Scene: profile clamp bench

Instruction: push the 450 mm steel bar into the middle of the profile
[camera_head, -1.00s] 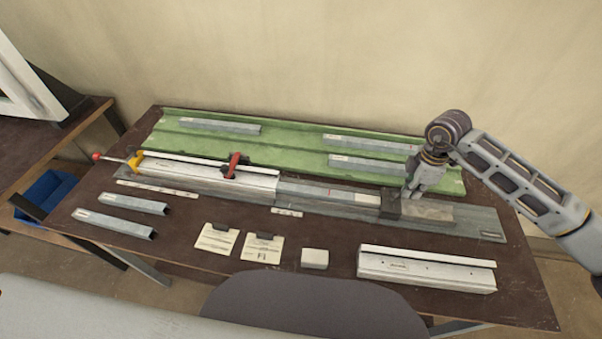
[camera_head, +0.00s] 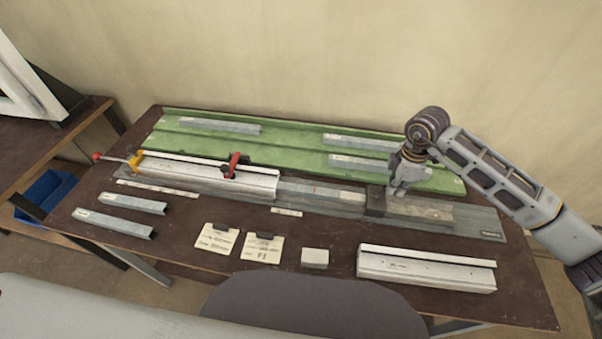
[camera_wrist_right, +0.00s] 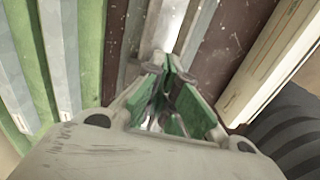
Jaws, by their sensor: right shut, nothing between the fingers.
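The white profile (camera_head: 208,180) lies clamped along the left half of the bench fixture. The grey steel bar (camera_head: 320,191) lies in line with it, with its left part inside the profile's right end and hidden there. A dark block (camera_head: 376,200) sits at the bar's right end, with a longer grey piece (camera_head: 425,210) to its right. My right gripper (camera_head: 400,192) is shut and empty, pointing down just right of the dark block; whether it touches is hard to tell. Its green-padded fingers show in the right wrist view (camera_wrist_right: 168,100). My left gripper is not in view.
A red clamp (camera_head: 233,165) and a yellow toggle clamp (camera_head: 135,160) stand at the profile. A green tray (camera_head: 290,150) with several bars lies behind. A second white profile (camera_head: 427,268), two cards (camera_head: 262,248) and a small block (camera_head: 315,258) lie in front.

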